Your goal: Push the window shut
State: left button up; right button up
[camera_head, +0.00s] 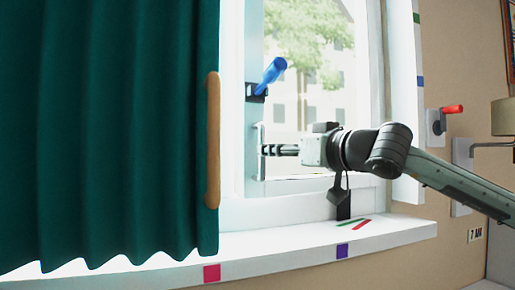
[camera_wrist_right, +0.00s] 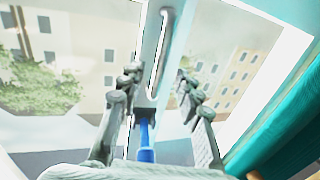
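The window sash (camera_head: 254,112) has a pale upright frame beside the curtain; I cannot tell exactly how far it stands open. A blue lever (camera_head: 271,76) on a black mount is high on this frame, tilted up to the right. Below it is a slim upright pull bar (camera_head: 259,150). My right gripper (camera_head: 266,150) points left at the bar, its fingertips close to it. In the right wrist view, the fingers (camera_wrist_right: 158,84) are spread, with the bar (camera_wrist_right: 167,45) beyond and between them and the blue lever (camera_wrist_right: 147,140) lower down. Contact cannot be told. My left gripper is out of view.
A green curtain (camera_head: 110,130) with a wooden handle (camera_head: 213,140) covers the left side. The white sill (camera_head: 290,245) carries coloured strips (camera_head: 352,224). A black fixture (camera_head: 343,207) stands at the lower frame. A red-handled lever (camera_head: 451,109) and a lamp (camera_head: 503,117) are on the right wall.

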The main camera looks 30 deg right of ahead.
aim_at(262, 175)
jog(key=w+p, duration=0.1)
jog(key=w, duration=0.4)
jog(key=shift+w+a, duration=0.1)
jog(key=shift+a, duration=0.05)
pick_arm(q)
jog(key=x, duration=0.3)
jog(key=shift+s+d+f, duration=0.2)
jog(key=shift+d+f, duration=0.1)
pick_arm(e)
jog(key=c, duration=0.8)
